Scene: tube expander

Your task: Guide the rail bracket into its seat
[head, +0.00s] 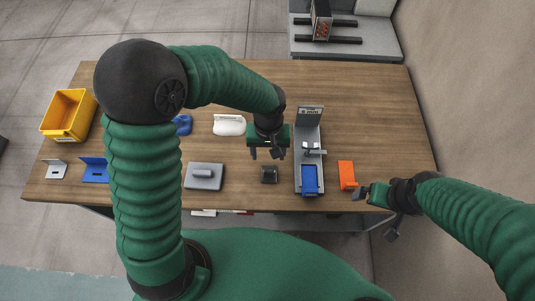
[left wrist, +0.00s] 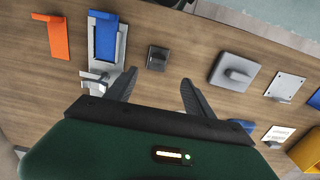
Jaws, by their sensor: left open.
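A grey rail-like fixture (head: 308,150) with a small sign stands on the table right of centre. A blue L-shaped bracket (head: 309,179) sits at its near end; the bracket also shows in the left wrist view (left wrist: 105,38). An orange L-shaped bracket (head: 347,175) lies just right of the fixture. I cannot tell which piece is the rail bracket. My left gripper (head: 267,154) is open and empty, left of the fixture and above the table. In the left wrist view, a small black block (left wrist: 157,58) lies beyond its fingertips (left wrist: 157,86). My right gripper (head: 372,199) is at the table's front right edge; its jaws are unclear.
A grey block with a handle (head: 204,177), a white piece (head: 229,125), a second blue bracket (head: 94,169) and a grey bracket (head: 55,168) lie to the left. A yellow bin (head: 68,115) stands at the far left. The back of the table is mostly clear.

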